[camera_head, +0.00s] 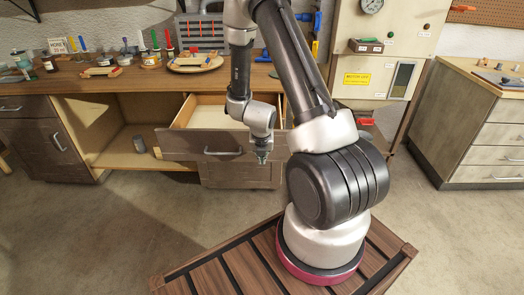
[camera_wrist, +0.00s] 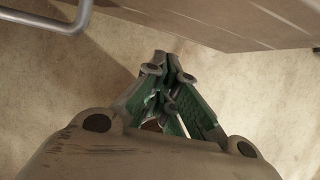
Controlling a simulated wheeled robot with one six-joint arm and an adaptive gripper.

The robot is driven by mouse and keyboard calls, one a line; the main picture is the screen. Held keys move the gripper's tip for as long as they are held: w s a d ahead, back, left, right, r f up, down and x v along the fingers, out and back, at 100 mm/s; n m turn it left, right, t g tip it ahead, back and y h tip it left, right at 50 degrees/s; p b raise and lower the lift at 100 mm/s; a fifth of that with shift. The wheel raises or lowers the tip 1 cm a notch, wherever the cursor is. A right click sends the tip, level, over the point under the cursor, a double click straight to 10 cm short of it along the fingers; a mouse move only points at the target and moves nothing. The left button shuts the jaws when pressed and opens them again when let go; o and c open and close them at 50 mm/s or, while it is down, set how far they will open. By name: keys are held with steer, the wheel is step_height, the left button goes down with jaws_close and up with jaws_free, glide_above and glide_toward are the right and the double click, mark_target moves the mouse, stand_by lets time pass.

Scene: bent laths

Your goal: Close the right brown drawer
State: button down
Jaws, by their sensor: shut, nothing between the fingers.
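The brown drawer (camera_head: 180,146) under the wooden workbench is pulled out, and its pale inside (camera_head: 215,113) shows from above. Its front carries a metal bar handle (camera_head: 222,152). My gripper (camera_head: 262,157) hangs pointing down in front of the right part of the drawer front, to the right of the handle. Whether it touches the front I cannot tell. In the wrist view the green-padded fingers (camera_wrist: 168,68) meet at their tips, shut and empty. A metal handle (camera_wrist: 62,20) shows at upper left there, and a brown panel (camera_wrist: 225,20) at upper right.
The benchtop (camera_head: 130,79) holds jars, tools and a plate. A separate cabinet (camera_head: 470,130) stands at right. The floor (camera_head: 120,225) in front is clear.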

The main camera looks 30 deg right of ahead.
steer(key=shift+w+d+r, duration=0.1)
steer(key=shift+w+d, duration=0.4)
steer(key=shift+w, duration=0.2)
steer(key=shift+w+d, duration=0.45)
steer(key=shift+w, duration=0.2)
steer(key=shift+w, duration=0.1)
